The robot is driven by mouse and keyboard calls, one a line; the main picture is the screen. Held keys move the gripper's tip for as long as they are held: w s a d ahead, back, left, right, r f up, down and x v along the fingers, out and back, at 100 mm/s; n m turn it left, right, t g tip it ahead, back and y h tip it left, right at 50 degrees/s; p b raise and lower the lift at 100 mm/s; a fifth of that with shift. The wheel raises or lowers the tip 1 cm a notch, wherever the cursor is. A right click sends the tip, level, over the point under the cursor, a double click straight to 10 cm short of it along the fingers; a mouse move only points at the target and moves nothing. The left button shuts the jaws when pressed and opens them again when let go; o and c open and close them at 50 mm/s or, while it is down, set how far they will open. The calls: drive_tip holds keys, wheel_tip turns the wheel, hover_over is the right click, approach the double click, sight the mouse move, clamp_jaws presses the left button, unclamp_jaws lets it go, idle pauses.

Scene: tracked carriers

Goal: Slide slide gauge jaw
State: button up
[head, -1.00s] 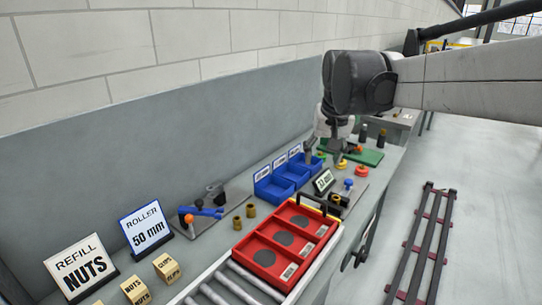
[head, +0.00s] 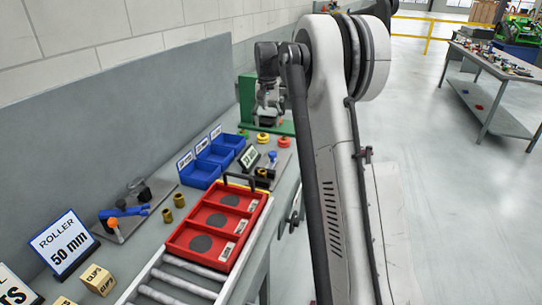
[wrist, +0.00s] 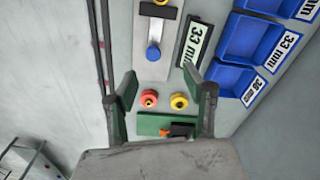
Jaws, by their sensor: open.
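The slide gauge appears to be the pale plate (wrist: 143,40) in the wrist view, with a blue knob (wrist: 153,54) and a dark block (wrist: 158,12) across it. In the head view its blue knob (head: 272,156) shows beside the small size sign, partly crowded by other things. My gripper (wrist: 160,85) is open and empty, its fingers spread above the bench near the knob end of the plate. In the head view my gripper (head: 268,108) hangs over the far part of the bench, beyond the gauge. Which part is the jaw is too small to tell.
A red ring (wrist: 149,98) and a yellow ring (wrist: 179,101) lie between the fingers, near a green plate (wrist: 155,123). A red tray (head: 183,237) sits on the roller conveyor (head: 163,277).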

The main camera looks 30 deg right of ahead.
sight(272, 153)
drive_tip(key=shift+m+g, duration=0.3)
drive_tip(key=d+f, duration=0.1)
drive_tip(key=f, duration=0.4)
drive_tip(key=w+d+f, duration=0.1)
drive_tip(key=f, duration=0.5)
drive_tip(key=d+f, duration=0.1)
drive_tip(key=f, duration=0.4)
drive_tip(key=shift+w+d+f, duration=0.1)
drive_tip(key=shift+w+f, duration=0.05)
drive_tip(key=shift+f, duration=0.25)
drive_tip(key=shift+c, duration=0.5)
clamp_jaws()
drive_tip(key=shift+w, duration=0.1)
